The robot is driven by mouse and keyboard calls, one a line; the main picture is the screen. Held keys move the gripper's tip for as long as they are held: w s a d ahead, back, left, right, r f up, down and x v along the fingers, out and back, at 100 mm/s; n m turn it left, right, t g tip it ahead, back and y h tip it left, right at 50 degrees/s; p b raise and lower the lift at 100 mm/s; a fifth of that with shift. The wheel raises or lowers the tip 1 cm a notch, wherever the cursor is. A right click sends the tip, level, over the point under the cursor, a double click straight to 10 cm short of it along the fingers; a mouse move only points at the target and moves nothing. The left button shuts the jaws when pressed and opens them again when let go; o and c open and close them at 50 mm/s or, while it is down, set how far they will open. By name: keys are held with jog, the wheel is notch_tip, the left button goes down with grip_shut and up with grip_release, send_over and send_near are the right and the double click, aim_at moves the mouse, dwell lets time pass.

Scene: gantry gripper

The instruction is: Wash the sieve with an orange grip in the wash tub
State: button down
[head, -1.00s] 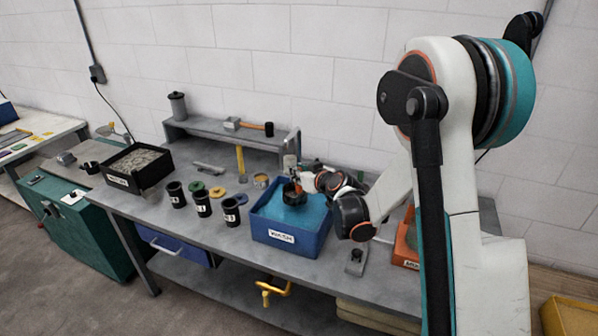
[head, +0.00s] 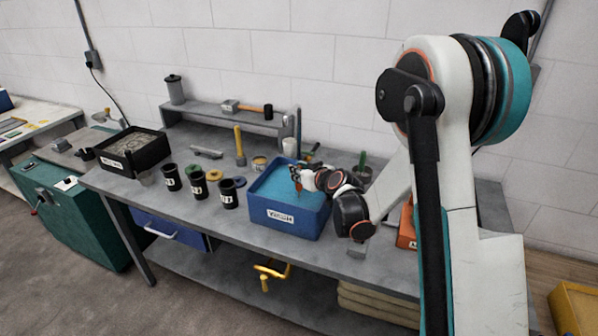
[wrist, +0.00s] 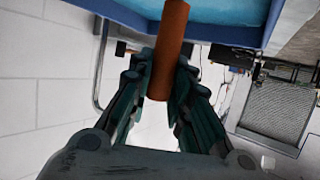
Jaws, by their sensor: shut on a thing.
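The sieve's orange grip (wrist: 171,42) stands between the fingers of my gripper (wrist: 163,88) in the wrist view, and they are shut on it. In the head view my gripper (head: 297,179) is low over the blue wash tub (head: 307,226), above its light-blue water. The sieve's mesh end is not visible in either view; I cannot tell how deep it sits. The tub's edge also shows at the top of the wrist view (wrist: 225,32).
Several black cups (head: 200,185) stand left of the tub. A black tray (head: 150,163) of grey material lies farther left. A grey shelf (head: 215,117) stands behind, and an orange bin (head: 406,232) is to the right, partly behind my arm.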

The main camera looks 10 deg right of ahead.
jog(key=shift+r, duration=0.1)
dwell(0.6)
jog(key=shift+r, duration=0.25)
jog(key=shift+f+b, duration=0.45)
jog(key=shift+r, duration=0.2)
dwell(0.3)
jog(key=shift+r, duration=0.25)
